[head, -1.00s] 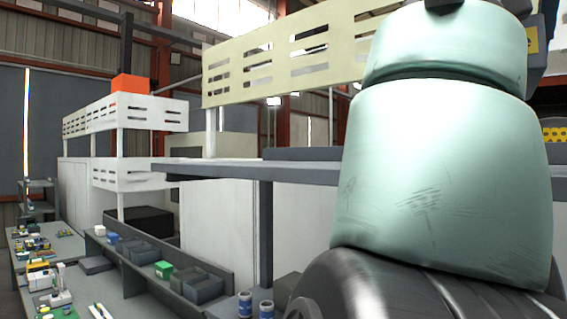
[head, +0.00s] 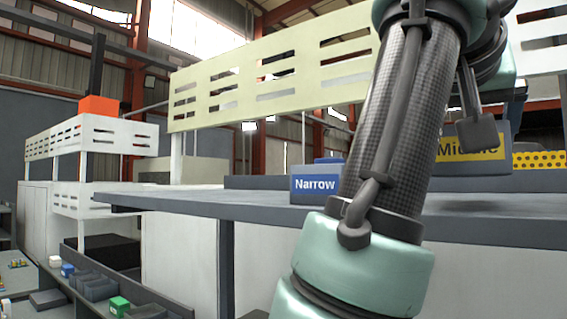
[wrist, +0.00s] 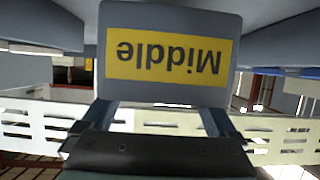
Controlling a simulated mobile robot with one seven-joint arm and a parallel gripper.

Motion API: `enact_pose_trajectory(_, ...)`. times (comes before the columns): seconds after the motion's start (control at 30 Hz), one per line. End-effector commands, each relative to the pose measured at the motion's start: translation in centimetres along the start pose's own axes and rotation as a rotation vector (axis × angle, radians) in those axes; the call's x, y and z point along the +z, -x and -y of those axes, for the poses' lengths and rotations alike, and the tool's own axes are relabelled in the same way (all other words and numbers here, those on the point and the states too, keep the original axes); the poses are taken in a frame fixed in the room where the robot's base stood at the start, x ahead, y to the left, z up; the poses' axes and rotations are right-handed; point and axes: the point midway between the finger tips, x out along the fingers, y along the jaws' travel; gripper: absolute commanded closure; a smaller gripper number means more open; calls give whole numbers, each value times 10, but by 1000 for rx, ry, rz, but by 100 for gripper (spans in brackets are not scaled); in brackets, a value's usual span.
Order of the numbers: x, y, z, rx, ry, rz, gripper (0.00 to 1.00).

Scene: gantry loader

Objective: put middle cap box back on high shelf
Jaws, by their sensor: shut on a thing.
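The middle cap box is grey with a yellow "Middle" label; it shows large and upside down in the wrist view (wrist: 220,88). My gripper (wrist: 160,112) is shut on it, with one finger at each side of its lower part in that picture. In the head view the middle cap box (head: 503,158) is at the right, partly hidden behind my arm. It appears slightly above the high shelf (head: 255,205), with a dark shadow under it; whether it touches is unclear. My gripper is mostly hidden there.
A grey-blue box labelled "Narrow" (head: 314,186) stands on the high shelf, left of my arm. A yellow dotted item (head: 540,161) is at the far right. A pale slotted panel (head: 270,72) rises over the shelf. Open shelf surface lies left of the Narrow box.

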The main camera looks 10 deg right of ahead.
Motion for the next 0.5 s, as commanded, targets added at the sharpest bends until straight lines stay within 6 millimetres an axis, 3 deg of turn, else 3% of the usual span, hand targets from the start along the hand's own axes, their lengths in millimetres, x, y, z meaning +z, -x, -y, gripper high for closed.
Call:
enact_pose_trajectory(0.2,23,-10,1,0,1,-1,79)
enact_pose_trajectory(0.5,29,-12,0,0,0,-2,79)
